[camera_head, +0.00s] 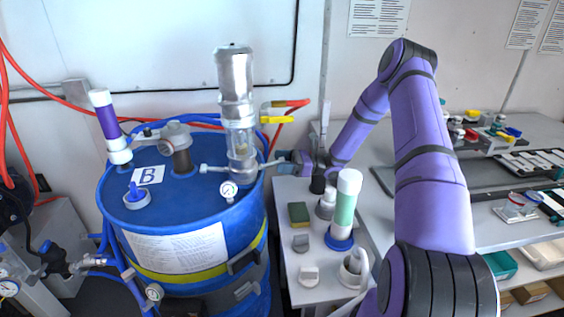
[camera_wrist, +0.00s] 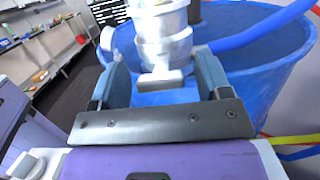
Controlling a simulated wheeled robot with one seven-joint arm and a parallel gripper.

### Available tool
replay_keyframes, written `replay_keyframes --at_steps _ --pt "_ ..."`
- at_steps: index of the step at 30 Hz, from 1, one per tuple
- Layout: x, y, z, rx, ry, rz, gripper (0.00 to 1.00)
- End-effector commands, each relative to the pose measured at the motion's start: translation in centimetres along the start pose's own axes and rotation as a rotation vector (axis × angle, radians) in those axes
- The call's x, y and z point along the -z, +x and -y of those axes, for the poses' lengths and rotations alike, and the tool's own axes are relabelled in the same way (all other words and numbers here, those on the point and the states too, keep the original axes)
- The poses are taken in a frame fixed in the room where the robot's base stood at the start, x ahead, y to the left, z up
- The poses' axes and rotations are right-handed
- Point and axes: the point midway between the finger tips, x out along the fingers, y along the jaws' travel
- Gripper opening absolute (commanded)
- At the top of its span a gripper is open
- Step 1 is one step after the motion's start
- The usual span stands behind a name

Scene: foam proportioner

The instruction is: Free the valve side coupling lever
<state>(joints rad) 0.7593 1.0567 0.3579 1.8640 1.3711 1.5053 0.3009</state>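A silver coupling body (camera_wrist: 165,38) stands in front of my gripper (camera_wrist: 160,68) in the wrist view. A flat grey tab (camera_wrist: 160,80), which looks like a coupling lever, sticks out from it toward me between my two blue-grey fingers. The fingers are apart, with gaps visible on both sides of the tab. In the head view my gripper (camera_head: 284,161) is at the right end of the horizontal fitting (camera_head: 268,165) on the silver and clear pump (camera_head: 236,100). The lever is too small and partly hidden there to make out.
The blue drum (camera_head: 190,215) marked B stands below the pump, with a gauge (camera_head: 229,190) on the fitting. Yellow- and red-handled valves (camera_head: 285,104) are above my gripper. A grey bench (camera_head: 312,265) with a green and white cylinder (camera_head: 345,205) is to the right.

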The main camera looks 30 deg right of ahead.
Motion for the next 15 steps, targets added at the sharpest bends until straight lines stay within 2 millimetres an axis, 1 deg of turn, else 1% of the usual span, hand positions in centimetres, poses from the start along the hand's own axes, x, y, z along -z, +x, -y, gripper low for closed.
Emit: replay_keyframes --at_steps 6,9,11,14,15 --pt "0.0 0.0 0.0 -0.001 0.0 0.001 0.7" --pt "0.0 -0.3 0.0 0.0 0.0 0.001 0.7" --pt "0.0 -0.8 0.0 0.001 0.0 0.001 0.7" --pt "0.0 -2.1 0.0 0.001 0.0 0.001 0.7" --pt "0.0 -2.8 0.0 0.003 0.0 0.001 0.7"
